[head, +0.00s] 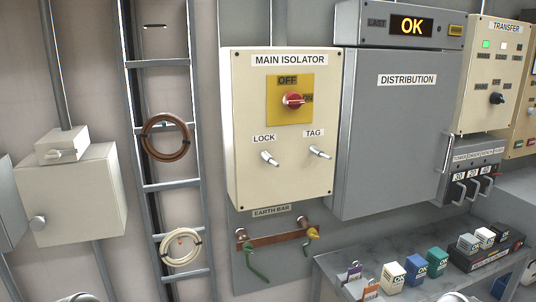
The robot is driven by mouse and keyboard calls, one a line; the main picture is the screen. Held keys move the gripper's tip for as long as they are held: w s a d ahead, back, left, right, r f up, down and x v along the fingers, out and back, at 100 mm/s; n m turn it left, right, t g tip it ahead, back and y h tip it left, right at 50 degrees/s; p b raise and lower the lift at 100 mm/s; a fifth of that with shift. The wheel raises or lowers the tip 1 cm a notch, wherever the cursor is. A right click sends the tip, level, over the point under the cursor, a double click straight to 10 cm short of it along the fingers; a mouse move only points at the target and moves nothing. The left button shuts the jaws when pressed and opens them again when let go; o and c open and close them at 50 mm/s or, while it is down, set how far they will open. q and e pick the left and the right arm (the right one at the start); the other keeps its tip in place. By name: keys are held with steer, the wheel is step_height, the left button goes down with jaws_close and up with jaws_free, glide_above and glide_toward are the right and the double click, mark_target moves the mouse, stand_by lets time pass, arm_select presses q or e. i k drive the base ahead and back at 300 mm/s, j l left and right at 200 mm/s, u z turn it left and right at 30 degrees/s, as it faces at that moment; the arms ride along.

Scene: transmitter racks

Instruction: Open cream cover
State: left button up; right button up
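Several cream things are in the head view, and I cannot tell which is the cover. A cream box (85,200) hangs on the left wall with its front closed. A round grey knob (38,222) sits at its left edge. A smaller cream box (62,140) with a small handle sits on top of it. The cream MAIN ISOLATOR panel (285,185) stands in the centre, shut, with a red knob (293,100) on a yellow plate marked OFF. Below it are the LOCK lever (269,159) and the TAG lever (319,152). Neither gripper can be made out; only pale rounded parts show at the bottom edge.
A ladder-like rack (165,186) with hung cable coils stands between box and panel. The grey DISTRIBUTION cabinet (400,145) adjoins the panel. An earth bar (275,240) with clamps is below. A grey bench (330,270) at lower right holds several small blocks.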

mark_target(64, 203)
steer(key=u, duration=1.25)
